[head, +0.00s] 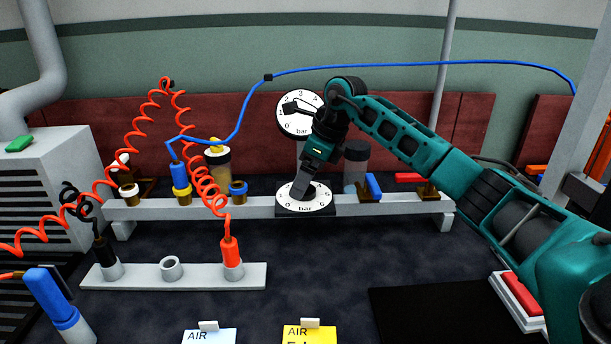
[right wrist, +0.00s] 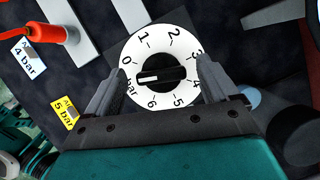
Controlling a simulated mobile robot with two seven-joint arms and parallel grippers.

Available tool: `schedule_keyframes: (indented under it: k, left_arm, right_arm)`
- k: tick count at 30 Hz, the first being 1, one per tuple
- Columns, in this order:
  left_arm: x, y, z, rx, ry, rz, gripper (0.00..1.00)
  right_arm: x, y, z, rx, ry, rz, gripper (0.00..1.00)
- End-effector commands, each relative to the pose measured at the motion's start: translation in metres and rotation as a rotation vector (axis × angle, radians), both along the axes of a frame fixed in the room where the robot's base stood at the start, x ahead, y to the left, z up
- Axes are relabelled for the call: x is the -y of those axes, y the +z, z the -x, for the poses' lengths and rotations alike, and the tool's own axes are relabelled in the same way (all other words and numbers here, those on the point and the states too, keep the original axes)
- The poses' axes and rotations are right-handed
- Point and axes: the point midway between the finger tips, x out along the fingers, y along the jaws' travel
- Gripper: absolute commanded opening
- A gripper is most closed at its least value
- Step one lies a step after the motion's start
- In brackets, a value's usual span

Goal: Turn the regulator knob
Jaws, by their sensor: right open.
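The regulator knob is a black round knob (right wrist: 160,74) with a white pointer line, at the centre of a white dial (right wrist: 175,45) marked 0 to 6 bar. In the right wrist view the pointer points left, between the 0 and the word "bar". In the head view the dial (head: 318,204) lies on the bench rail, and my gripper hides the knob. My right gripper (head: 301,192) comes down over it. Its open fingers (right wrist: 161,68) stand on both sides of the knob, with a visible gap on each side. My left gripper is not in view.
A pressure gauge (head: 291,125) stands behind the dial, partly covered by my right arm. A grey rail (head: 150,211) carries several fittings. Red coiled hoses (head: 200,185) and a blue hose (head: 420,63) run at left and above. Cards (head: 209,337) stand at the front.

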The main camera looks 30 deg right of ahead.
Motion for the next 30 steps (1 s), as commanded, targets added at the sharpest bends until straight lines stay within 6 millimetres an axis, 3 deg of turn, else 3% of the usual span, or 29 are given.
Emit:
schedule_keyframes:
  k: [2, 18, 30]
  left_arm:
    - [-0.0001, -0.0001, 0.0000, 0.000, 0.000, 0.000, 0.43]
    - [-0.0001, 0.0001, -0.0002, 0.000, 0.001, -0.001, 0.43]
    - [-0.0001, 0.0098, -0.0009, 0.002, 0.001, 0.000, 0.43]
  right_arm:
    - [-0.0001, 0.0001, 0.0000, 0.000, 0.000, 0.000, 0.82]
    - [-0.0001, 0.0005, 0.0001, -0.001, 0.000, -0.001, 0.31]
    - [-0.0005, 0.0032, 0.0003, 0.000, -0.083, -0.001, 0.31]
